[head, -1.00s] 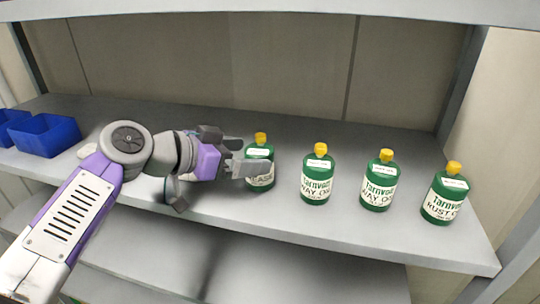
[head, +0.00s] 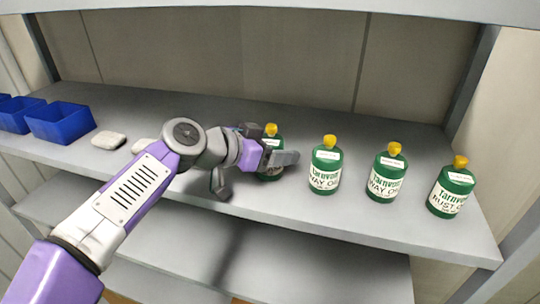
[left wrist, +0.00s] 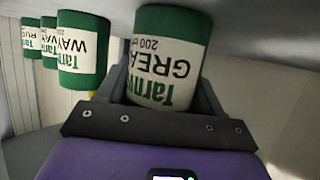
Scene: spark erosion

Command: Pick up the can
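The can is a green bottle-shaped can with a yellow cap (head: 271,130), the leftmost of the row on the shelf. Its label, partly readable as "GREA", shows upside down in the left wrist view (left wrist: 168,60). My left gripper (head: 275,150) reaches it from the left, with one finger in front of the can and hiding its middle. In the left wrist view the can stands between the two fingers, close to both; contact is not clear. The gripper looks open around it. My right gripper is not in view.
More green cans (head: 325,170), (head: 387,177), (head: 451,190) stand to the right on the grey shelf (head: 240,205). Pale lumps (head: 109,140) and blue bins (head: 60,122) are at left. Another shelf board lies below, one above.

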